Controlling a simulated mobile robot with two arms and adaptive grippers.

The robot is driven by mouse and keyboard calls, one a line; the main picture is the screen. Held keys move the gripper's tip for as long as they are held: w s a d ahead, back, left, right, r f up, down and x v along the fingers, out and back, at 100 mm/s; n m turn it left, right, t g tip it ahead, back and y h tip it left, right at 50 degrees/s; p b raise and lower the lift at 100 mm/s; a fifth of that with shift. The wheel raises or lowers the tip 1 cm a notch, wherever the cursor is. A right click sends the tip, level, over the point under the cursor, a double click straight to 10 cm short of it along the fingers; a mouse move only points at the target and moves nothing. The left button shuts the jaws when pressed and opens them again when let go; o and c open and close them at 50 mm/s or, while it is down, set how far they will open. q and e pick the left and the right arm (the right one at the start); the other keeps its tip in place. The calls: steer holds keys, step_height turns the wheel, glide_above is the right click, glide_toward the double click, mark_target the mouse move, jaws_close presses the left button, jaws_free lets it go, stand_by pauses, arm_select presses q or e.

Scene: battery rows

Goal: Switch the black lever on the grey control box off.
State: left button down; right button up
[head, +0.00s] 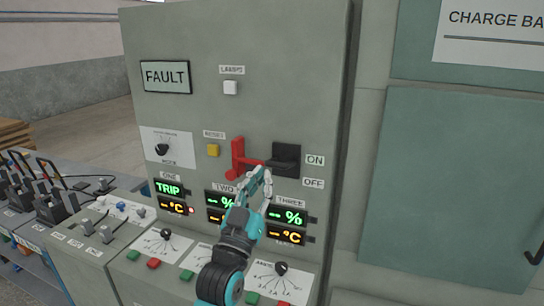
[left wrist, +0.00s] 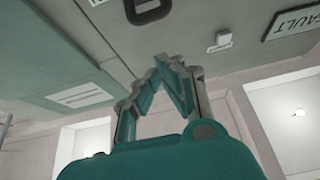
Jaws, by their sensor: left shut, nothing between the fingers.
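The grey control box (head: 290,60) stands upright in the middle of the head view. Its black lever (head: 286,157) sits beside the ON label (head: 315,160), with the OFF label (head: 313,183) just below. A black loop-shaped handle (left wrist: 150,9) shows at the top of the left wrist view, partly cut off. A red handle (head: 238,158) is just left of the lever, its arm reaching toward it. My left gripper (head: 262,178) is shut and empty, just below and left of the lever. Whether it touches anything I cannot tell. My right gripper is out of view.
A yellow button (head: 213,150) and a white button (head: 230,87) are on the panel. Lit displays (head: 288,216) and a sloped desk with knobs (head: 166,233) lie below. Black levers (head: 60,196) stand at the left. A green cabinet (head: 455,180) is at the right.

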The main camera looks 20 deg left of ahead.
arm_select(q)
steer(key=shift+s+d+r, duration=0.1)
steer(key=shift+s+r, duration=0.05)
steer(key=shift+r, duration=0.1)
steer(key=p+x, duration=0.4)
steer(key=x, duration=0.6)
steer(key=f, duration=0.1)
steer(key=f+p, duration=0.1)
steer(key=f, duration=0.2)
steer(key=shift+s, duration=0.35)
